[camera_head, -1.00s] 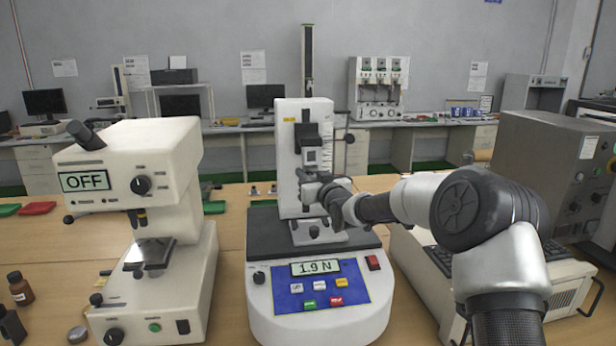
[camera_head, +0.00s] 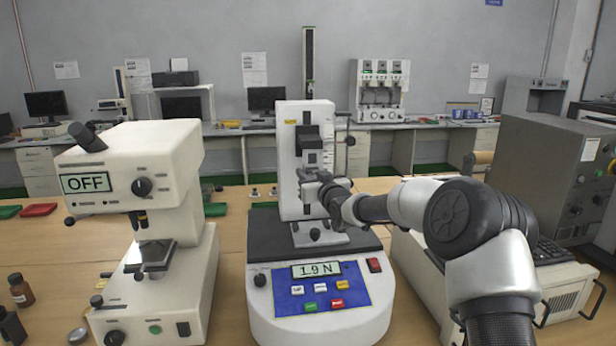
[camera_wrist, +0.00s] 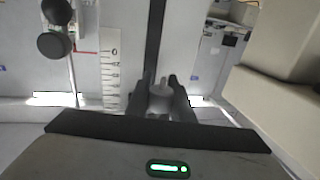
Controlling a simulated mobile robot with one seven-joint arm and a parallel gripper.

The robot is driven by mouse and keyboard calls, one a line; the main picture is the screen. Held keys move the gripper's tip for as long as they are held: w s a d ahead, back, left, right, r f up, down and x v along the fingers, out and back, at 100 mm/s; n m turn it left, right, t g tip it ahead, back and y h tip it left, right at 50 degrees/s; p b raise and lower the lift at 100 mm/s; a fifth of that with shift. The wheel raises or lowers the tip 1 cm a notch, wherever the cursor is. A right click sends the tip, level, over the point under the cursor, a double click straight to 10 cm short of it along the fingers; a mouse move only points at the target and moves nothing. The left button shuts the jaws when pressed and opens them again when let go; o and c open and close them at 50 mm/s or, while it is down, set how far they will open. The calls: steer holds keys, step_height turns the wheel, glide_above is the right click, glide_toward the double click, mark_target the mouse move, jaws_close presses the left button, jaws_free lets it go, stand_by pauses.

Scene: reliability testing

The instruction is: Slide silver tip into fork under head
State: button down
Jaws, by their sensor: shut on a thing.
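The force tester (camera_head: 318,262) stands in the middle of the head view, its display reading 1.9 N. Its upright column carries a dark head (camera_head: 308,140). My gripper (camera_head: 318,186) is at the front of the column, just below that head. In the wrist view my gripper (camera_wrist: 161,100) is shut on a small grey cylindrical piece (camera_wrist: 161,88), which points toward the column. The silver tip and the fork cannot be told apart clearly; the fingers and their shadow hide the contact area.
A hardness tester (camera_head: 140,215) showing OFF stands on the left. A grey cabinet (camera_head: 545,170) and a keyboard unit are at the right, close to my arm. Small bottles (camera_head: 20,289) stand at the far left. A black knob (camera_wrist: 54,43) hangs at the wrist view's upper left.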

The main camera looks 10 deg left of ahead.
steer(key=shift+w+a, duration=0.15)
steer(key=shift+w, duration=0.2)
stand_by(0.3)
steer(key=shift+w+a, duration=0.15)
steer(key=shift+w, duration=0.4)
stand_by(0.3)
